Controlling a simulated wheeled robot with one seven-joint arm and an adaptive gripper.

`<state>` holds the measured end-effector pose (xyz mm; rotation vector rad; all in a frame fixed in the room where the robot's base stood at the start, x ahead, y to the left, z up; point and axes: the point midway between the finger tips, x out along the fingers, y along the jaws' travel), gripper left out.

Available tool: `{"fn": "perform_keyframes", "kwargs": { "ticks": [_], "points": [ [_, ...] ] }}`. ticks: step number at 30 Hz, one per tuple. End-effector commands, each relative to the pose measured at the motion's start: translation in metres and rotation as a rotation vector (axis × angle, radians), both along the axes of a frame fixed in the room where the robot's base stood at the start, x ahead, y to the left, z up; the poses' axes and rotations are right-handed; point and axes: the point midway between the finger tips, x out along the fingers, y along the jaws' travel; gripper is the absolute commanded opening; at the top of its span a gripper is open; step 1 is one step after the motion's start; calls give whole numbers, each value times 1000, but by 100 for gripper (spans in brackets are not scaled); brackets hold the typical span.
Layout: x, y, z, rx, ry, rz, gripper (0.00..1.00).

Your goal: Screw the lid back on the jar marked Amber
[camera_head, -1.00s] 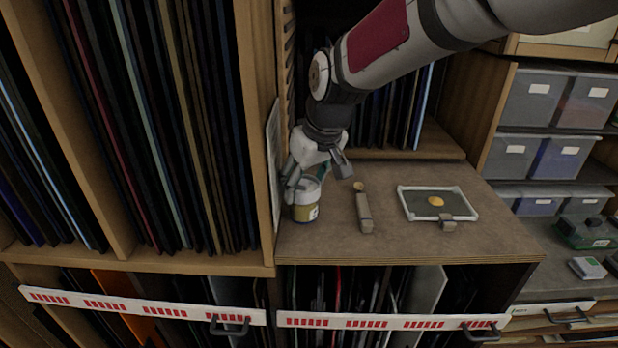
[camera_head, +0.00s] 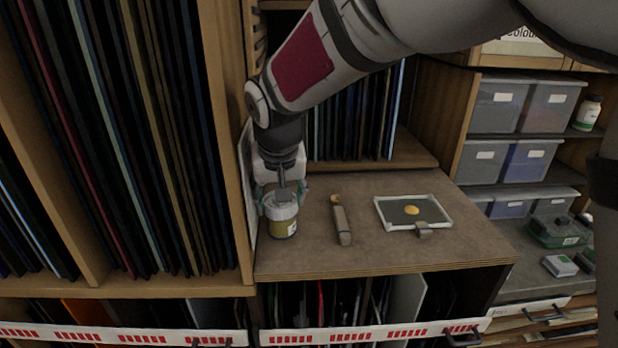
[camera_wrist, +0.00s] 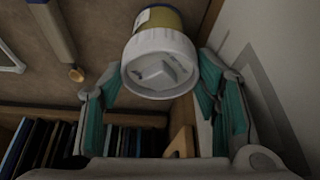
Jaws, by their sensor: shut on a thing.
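A jar with a yellow-brown body (camera_head: 284,228) stands upright near the left edge of the worktop; its label is too small to read. A white lid (camera_wrist: 158,66) sits on the jar's mouth and looks level; how far it is threaded cannot be told. The jar's body also shows behind the lid in the wrist view (camera_wrist: 158,17). My gripper (camera_head: 282,200) points down over the jar, with its fingers on opposite sides of the lid. In the wrist view, its teal-padded fingers (camera_wrist: 160,78) flank the lid, shut on it.
A flat-handled tool (camera_head: 342,222) lies right of the jar. Farther right is a white-rimmed tray (camera_head: 448,222) with a yellow blob. A wooden upright (camera_head: 243,150) and a pale panel stand close on the jar's left. Grey bins (camera_head: 497,104) fill shelves at right.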

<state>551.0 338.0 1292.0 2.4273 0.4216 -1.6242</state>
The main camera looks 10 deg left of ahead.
Motion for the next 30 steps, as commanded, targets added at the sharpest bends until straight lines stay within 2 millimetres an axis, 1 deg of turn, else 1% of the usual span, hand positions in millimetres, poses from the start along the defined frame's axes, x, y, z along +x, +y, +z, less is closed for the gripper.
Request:
{"fn": "perform_keyframes", "kwargs": {
  "ticks": [1,6,13,14,15,16,22,23,24,30],
  "points": [
    [-2,7,0,6,-3,-27,37],
    [-2,8,0,8,-2,-117,37],
    [-1,9,0,12,-2,-129,37],
    [-1,9,0,12,-2,-128,63],
    [-2,9,0,12,-2,-128,72],
    [-2,9,0,13,-2,-127,79],
    [-2,10,0,14,-2,-127,80],
    [-2,10,0,14,-2,-127,63],
    [-2,10,1,15,-2,-127,68],
    [-2,10,2,15,-3,-127,68]
  ]
}}
